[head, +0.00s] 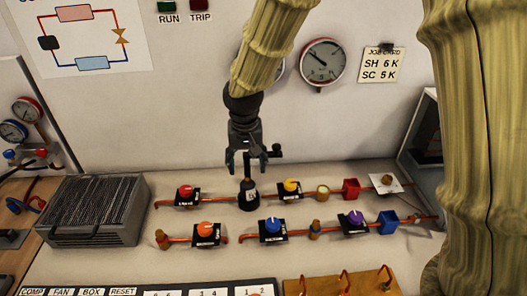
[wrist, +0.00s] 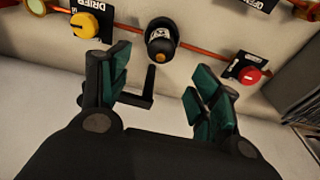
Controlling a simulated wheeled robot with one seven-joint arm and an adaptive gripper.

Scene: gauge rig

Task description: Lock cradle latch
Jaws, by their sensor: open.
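My gripper (head: 247,167) is open and points down above the bench, with its two green-padded fingers apart; it also shows in the wrist view (wrist: 158,75). A black cylinder with a white label (head: 249,196) stands below it on the upper red pipe line. In the wrist view this cylinder (wrist: 161,38) lies beyond the fingertips, apart from them. A thin black L-shaped bar (wrist: 138,101) shows between the fingers. A black piece with a knob end (head: 276,152) shows right of the gripper. I cannot tell which part is the cradle latch or its position.
Red (head: 186,191), yellow (head: 291,186), orange (head: 206,228), blue (head: 272,226) and purple (head: 355,218) knobs sit along the two pipe lines. A dark finned block (head: 92,215) stands left. A wooden hook board (head: 345,284) and a labelled panel (head: 150,290) lie in front.

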